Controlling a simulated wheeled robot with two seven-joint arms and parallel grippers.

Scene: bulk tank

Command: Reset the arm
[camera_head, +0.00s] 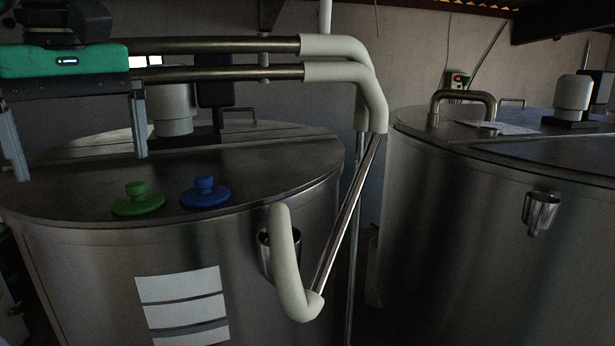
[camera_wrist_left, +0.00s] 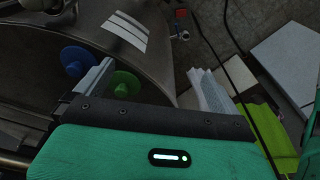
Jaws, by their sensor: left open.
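My left gripper (camera_head: 80,167) shows at the upper left of the head view, with a green body and two grey fingers pointing down. It is open, its fingers wide apart with nothing seen between them. It hangs over the left part of the near steel tank (camera_head: 290,215). The left wrist view also shows the open fingers (camera_wrist_left: 155,72), the green lid (camera_wrist_left: 122,83) and the blue lid (camera_wrist_left: 76,61). My right gripper is not in view.
A second steel tank (camera_head: 480,215) stands at right. The left wrist view shows a white box (camera_wrist_left: 290,62) and a lime-green object (camera_wrist_left: 270,130) below.

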